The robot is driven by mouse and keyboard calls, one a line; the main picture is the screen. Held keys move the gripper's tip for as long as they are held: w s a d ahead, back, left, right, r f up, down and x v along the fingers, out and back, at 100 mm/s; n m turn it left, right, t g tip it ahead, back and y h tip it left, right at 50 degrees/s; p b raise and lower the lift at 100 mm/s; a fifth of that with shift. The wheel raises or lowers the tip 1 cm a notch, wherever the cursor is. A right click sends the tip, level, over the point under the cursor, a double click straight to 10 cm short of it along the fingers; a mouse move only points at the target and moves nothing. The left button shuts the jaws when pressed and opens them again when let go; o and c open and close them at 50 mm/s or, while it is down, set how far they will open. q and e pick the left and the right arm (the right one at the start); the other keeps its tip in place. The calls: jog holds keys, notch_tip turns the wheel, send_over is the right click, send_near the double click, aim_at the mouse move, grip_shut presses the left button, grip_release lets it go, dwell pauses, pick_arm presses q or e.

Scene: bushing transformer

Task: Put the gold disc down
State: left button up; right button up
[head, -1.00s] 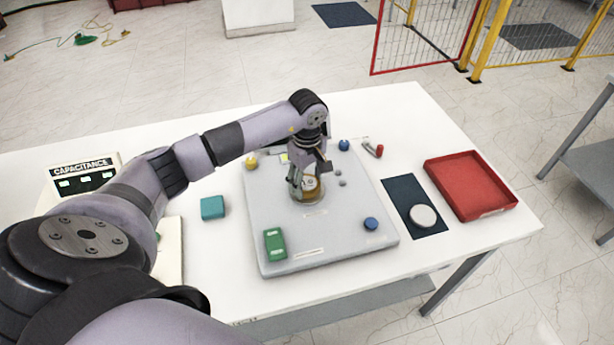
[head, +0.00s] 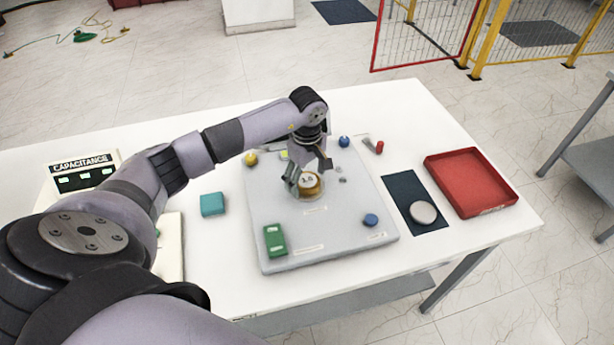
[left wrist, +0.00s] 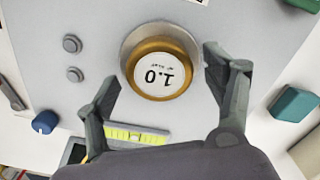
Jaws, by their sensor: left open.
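The gold disc (head: 310,184) has a white top marked 1.0 and a gold rim. It sits on the grey board (head: 330,240), on or in a round seat near the board's middle. The left wrist view shows the disc (left wrist: 160,70) from above, with a grey ring around part of it. My left gripper (head: 308,178) is open, with one finger on either side of the disc. In the left wrist view the fingers (left wrist: 160,82) stand apart from its rim, nearer its lower side. My right gripper is not in view.
To the right are a silver disc (head: 423,212) on a dark mat (head: 405,190) and a red tray (head: 472,185). A teal block (head: 212,205) lies left.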

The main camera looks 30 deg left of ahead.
aim_at(307, 180)
pick_arm(q)
jog(key=shift+r, duration=0.25)
notch_tip(307, 180, up, 12)
jog(key=b, duration=0.4)
